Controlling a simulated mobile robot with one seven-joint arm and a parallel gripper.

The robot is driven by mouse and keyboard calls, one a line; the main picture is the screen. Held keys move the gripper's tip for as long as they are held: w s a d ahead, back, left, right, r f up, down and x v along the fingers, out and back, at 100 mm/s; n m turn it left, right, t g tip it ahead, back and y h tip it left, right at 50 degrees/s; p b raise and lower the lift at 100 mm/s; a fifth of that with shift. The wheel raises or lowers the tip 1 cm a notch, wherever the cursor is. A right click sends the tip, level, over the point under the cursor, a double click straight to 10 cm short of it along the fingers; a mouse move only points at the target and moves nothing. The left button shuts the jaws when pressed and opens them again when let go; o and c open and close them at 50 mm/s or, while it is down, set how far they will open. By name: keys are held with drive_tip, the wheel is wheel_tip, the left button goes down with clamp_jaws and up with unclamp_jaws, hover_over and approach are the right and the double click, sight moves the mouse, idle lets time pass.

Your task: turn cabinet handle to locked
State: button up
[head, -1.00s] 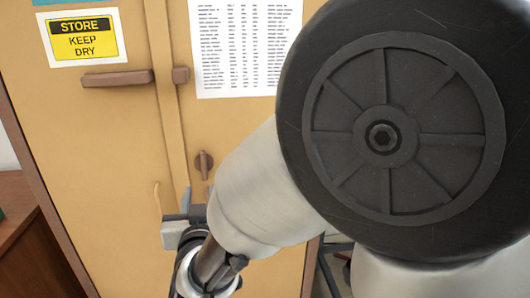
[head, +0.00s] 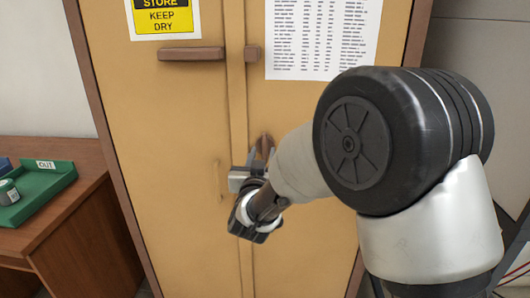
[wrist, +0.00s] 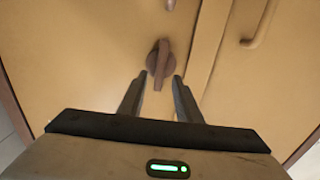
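A tan cabinet (head: 170,120) with two doors stands in front of me. A brown turn handle (head: 265,141) sits on the right door near the seam; its lower part is partly hidden by my gripper in the head view. In the wrist view the turn handle (wrist: 161,60) has a round base and a raised grip, roughly upright in the picture with a slight tilt. My gripper (wrist: 158,79) is open and empty. No contact can be made out.
A curved pull (head: 219,181) is on the left door. A wooden desk (head: 75,215) with a green tray (head: 40,190) stands at the left.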

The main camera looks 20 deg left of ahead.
sight(264, 147)
drive_tip(key=shift+x, duration=1.6)
clamp_jaws()
